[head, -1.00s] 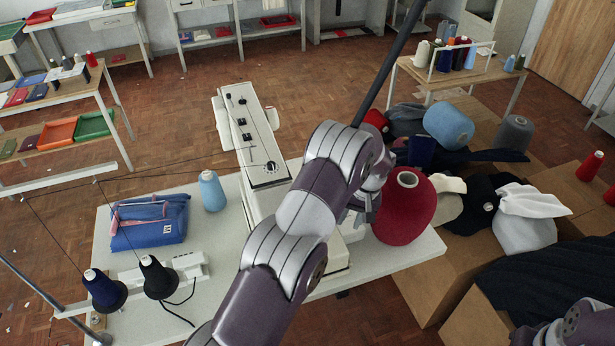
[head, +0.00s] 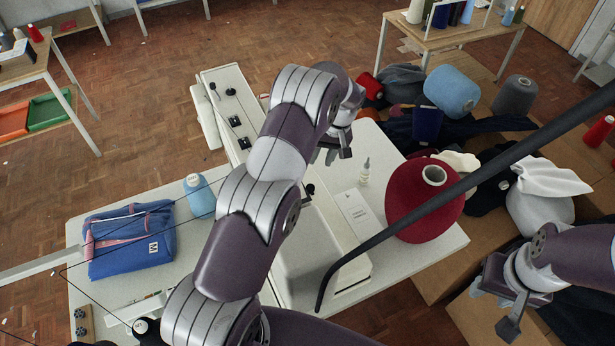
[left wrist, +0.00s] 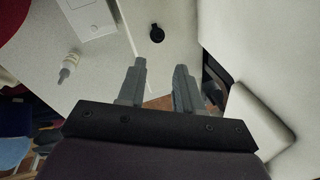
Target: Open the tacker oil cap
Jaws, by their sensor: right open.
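The white tacker machine (head: 310,250) stands on the table, partly hidden behind my left arm. A small round black cap (head: 308,189) sits on its white top beside my arm; I take it for the oil cap. The black cap (left wrist: 157,34) also shows in the left wrist view, just beyond the fingertips. My left gripper (head: 334,154) hangs above the machine's right side. In the left wrist view its fingers (left wrist: 162,68) are apart with nothing between them, clear of the cap. My right gripper (head: 496,306) is open and empty at the lower right, away from the machine.
A dark bar (head: 450,188) crosses the view. A blue bag (head: 130,240) and blue cone (head: 199,196) are left.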

